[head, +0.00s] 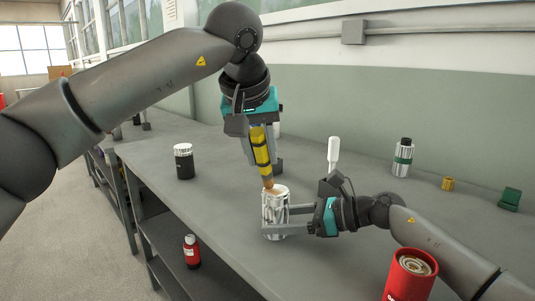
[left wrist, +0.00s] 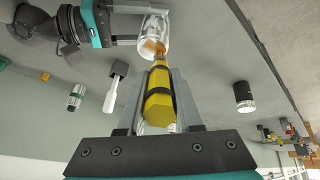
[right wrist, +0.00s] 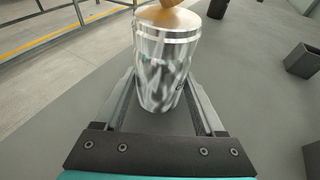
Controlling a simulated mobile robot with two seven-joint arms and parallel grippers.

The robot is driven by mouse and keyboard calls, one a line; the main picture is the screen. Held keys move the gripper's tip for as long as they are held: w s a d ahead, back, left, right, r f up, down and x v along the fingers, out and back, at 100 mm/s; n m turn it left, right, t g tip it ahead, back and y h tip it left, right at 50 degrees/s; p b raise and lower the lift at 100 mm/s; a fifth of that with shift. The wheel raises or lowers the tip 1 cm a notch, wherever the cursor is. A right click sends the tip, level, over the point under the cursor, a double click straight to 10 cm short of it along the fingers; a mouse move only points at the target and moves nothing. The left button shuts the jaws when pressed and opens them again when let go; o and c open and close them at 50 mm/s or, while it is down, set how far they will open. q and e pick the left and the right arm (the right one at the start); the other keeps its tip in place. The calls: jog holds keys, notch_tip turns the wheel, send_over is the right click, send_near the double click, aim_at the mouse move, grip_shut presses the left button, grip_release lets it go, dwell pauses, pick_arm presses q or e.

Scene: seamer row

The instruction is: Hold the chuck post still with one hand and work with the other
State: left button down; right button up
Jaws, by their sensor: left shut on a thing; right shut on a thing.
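The chuck post (head: 275,209) is a shiny metal cylinder standing upright on the grey bench. My right gripper (head: 279,221) is shut on it, one finger on each side; it fills the gap between the fingers in the right wrist view (right wrist: 165,70). My left gripper (head: 262,158) is above the post, shut on a yellow tool (head: 261,148) with black bands. The tool points down, and its copper-coloured tip (head: 269,184) is at the post's top. Whether it touches or sits inside the top cannot be told. The tool also shows in the left wrist view (left wrist: 158,105).
A black jar (head: 184,163) stands left on the bench. A white-handled tool (head: 333,152), a silver-green cylinder (head: 402,158), a brass piece (head: 448,184) and a green block (head: 509,198) are to the right. A red can (head: 409,277) is at the near right; a red bottle (head: 192,253) is below.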

pick_arm(q)
jog(key=shift+w+a, duration=0.15)
jog(key=shift+w+d+f, duration=0.1)
jog(key=shift+w+d, duration=0.5)
jog(key=shift+d, duration=0.1)
jog(key=shift+a, duration=0.1)
jog(key=shift+s+d, duration=0.3)
jog(key=shift+s, duration=0.55)
dwell(4.6)
